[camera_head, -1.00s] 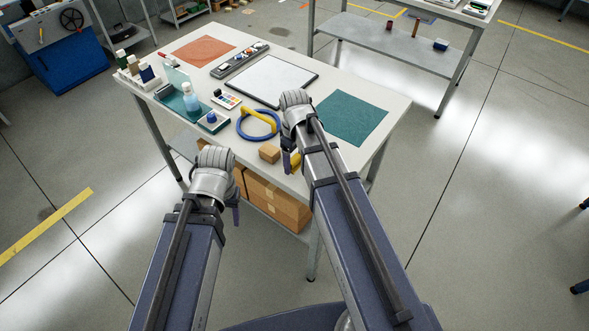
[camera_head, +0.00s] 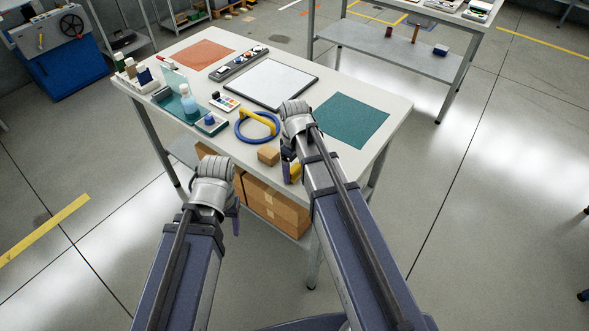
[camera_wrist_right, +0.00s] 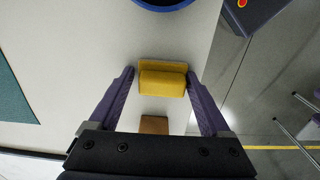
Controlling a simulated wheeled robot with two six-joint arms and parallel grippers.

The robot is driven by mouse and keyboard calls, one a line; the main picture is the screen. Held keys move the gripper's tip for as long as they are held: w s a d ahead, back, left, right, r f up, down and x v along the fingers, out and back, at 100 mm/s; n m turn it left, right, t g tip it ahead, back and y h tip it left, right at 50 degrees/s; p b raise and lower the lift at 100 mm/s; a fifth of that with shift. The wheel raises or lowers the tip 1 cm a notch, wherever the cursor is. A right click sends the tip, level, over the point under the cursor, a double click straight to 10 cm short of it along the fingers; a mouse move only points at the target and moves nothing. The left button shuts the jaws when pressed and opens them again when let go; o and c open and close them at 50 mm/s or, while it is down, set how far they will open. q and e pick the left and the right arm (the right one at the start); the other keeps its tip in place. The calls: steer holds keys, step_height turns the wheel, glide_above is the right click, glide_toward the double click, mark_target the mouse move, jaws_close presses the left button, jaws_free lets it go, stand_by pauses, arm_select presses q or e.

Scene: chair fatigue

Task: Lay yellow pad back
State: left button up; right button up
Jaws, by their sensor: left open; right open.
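The yellow pad (camera_wrist_right: 162,78) is a small block with a raised step, on the pale tabletop near its front edge. In the head view only part of the yellow pad (camera_head: 295,172) shows behind my right arm. My right gripper (camera_wrist_right: 160,74) is open, with one finger on each side of the pad and small gaps to it; contact is not visible. In the head view this gripper (camera_head: 288,168) is partly hidden by its wrist. My left gripper (camera_head: 236,220) appears in front of the table, empty and mostly hidden by its own wrist.
A wooden block (camera_head: 268,156) and a blue ring with a yellow bar (camera_head: 257,126) lie close to the pad. A teal mat (camera_head: 350,120) is to the right, a whiteboard (camera_head: 271,83) behind. Bottles (camera_head: 190,104) stand at left. Boxes (camera_head: 275,207) sit under the table.

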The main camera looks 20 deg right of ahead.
mark_target(294, 168)
steer(key=shift+s+a, duration=0.15)
steer(key=shift+s, duration=0.05)
steer(key=shift+r, duration=0.1)
steer(key=shift+r+p, duration=0.2)
steer(key=shift+p, duration=0.15)
step_height(294, 168, up, 12)
steer(key=p, duration=1.2)
steer(key=s+a+m+h, duration=0.1)
steer(key=s+a+m, duration=0.2)
steer(key=s+a, duration=0.7)
steer(key=s, duration=0.4)
steer(key=shift+a+m, duration=0.2)
steer(key=shift+m, duration=0.2)
